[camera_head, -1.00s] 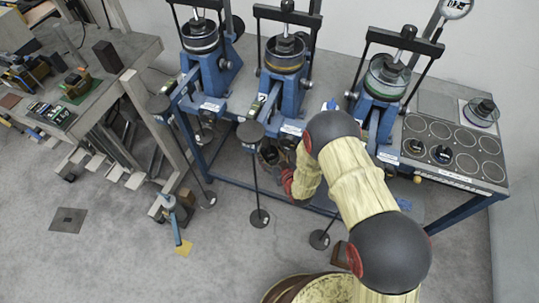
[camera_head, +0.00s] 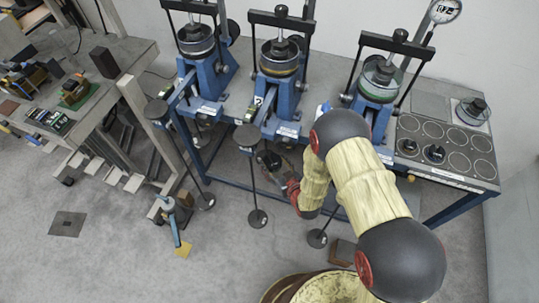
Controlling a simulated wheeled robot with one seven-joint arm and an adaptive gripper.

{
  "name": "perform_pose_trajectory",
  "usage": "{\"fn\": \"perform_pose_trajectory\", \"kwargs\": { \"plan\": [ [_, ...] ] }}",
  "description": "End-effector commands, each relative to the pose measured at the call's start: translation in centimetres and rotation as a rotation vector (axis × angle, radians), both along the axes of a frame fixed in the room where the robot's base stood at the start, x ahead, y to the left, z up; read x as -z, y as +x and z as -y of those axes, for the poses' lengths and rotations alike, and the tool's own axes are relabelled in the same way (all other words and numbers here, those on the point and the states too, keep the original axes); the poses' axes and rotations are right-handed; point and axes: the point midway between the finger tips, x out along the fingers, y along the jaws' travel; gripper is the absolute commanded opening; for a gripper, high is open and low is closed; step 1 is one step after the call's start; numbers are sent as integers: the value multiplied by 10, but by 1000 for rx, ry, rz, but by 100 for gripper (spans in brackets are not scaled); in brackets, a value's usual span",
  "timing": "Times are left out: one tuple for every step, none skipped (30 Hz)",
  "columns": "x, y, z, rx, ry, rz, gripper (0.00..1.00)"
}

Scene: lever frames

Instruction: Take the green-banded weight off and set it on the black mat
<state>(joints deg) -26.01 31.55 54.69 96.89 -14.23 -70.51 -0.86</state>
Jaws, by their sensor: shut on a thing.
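My gripper (camera_head: 268,160) is below the front of the middle blue frame, just right of the middle hanger's round dark top (camera_head: 247,136). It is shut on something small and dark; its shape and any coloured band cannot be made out. A green band shows low on the cylinder (camera_head: 381,78) in the right blue frame, but I cannot tell whether it is a weight. The dark mat with ring outlines (camera_head: 464,137) lies on the bench's right end, with two small black weights (camera_head: 434,154) along its left part. My arm hides the right frame's lower front.
The middle hanger's rod runs down to a base disc (camera_head: 258,218) near the floor, close to my gripper. Another hanger disc (camera_head: 317,238) is right of it. A grey bench (camera_head: 130,52) stands left. A black round weight (camera_head: 473,108) sits at the back right.

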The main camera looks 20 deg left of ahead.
Motion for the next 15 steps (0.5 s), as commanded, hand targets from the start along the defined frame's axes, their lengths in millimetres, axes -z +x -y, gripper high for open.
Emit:
{"fn": "perform_pose_trajectory", "kwargs": {
  "plan": [
    [-3,-9,9,2,1,1,8],
    [-4,-14,14,3,3,2,8],
    [-3,-22,21,4,2,0,8],
    [-3,-27,25,4,2,2,8],
    [-4,-33,30,3,2,2,8],
    [-4,-40,36,2,3,3,8],
    [-3,-44,40,2,3,3,8],
    [-3,-49,44,4,2,2,8],
    [-3,-55,49,4,3,3,8],
    [-3,-59,52,3,2,3,8],
    [-3,-63,55,3,2,3,8],
    [-3,-67,59,2,3,3,8],
    [-3,-70,62,2,3,3,8],
    [-3,-73,64,2,3,3,8],
    [-3,-76,67,2,3,4,8]
  ]
}}
